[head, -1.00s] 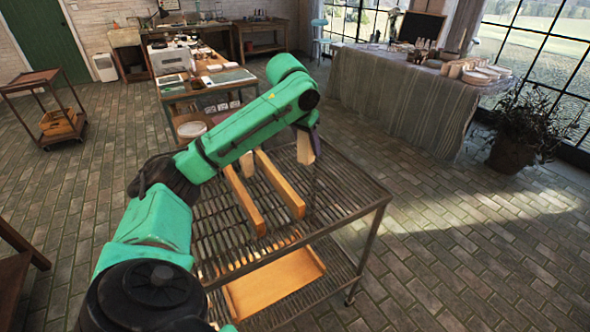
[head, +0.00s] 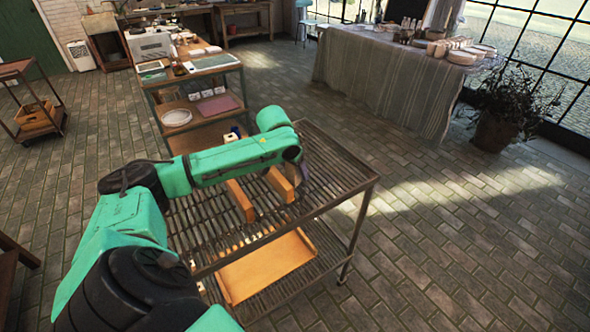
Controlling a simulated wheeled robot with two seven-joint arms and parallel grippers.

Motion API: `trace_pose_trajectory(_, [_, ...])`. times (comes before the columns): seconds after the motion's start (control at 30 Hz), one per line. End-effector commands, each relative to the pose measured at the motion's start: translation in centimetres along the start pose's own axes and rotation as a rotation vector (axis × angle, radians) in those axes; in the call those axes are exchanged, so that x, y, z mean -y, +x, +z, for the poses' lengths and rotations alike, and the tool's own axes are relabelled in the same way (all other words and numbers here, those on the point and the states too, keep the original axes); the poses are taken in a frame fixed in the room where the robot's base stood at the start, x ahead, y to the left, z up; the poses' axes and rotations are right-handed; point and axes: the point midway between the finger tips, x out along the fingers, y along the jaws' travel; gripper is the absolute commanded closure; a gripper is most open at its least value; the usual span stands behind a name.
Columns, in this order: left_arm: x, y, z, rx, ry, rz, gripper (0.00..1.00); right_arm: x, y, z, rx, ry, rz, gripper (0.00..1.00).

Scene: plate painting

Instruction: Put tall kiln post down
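My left arm reaches over a slatted metal rack cart (head: 325,190) in the head view. My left gripper (head: 301,170) points down at the arm's far end, low over the right part of the top shelf. It is small and dark here, and I cannot see whether its fingers are open or shut. I cannot make out a tall kiln post clearly at the fingers. Two orange-brown wooden bars (head: 240,201) (head: 279,184) rest on the top shelf, left of the gripper and partly behind my arm. My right gripper is out of view.
An orange-brown board or tray (head: 265,268) lies on the cart's lower shelf. A small white and blue object (head: 234,132) shows just behind my arm. A long worktable (head: 190,75) stands behind, a cloth-covered table (head: 385,80) at the back right. Floor right of the cart is clear.

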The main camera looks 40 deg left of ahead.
Motion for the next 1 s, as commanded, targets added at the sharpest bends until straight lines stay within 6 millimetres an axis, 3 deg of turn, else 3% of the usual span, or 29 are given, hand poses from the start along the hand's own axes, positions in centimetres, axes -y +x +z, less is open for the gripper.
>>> trace_pose_trajectory(0.37, [0.1, -0.5, -0.1, -0.002, 0.001, -0.001, 0.25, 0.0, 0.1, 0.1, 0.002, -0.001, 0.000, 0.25])
trace_pose_trajectory(0.47, [0.1, -2.1, -0.1, -0.003, 0.002, -0.003, 0.25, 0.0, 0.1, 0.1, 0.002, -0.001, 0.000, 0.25])
trace_pose_trajectory(0.8, [0.1, -10.6, -0.1, -0.003, 0.000, -0.002, 0.25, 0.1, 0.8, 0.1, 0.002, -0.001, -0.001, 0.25])
trace_pose_trajectory(1.0, [0.0, -12.1, 0.0, 0.001, 0.000, 0.001, 0.25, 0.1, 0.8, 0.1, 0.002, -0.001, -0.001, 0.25])
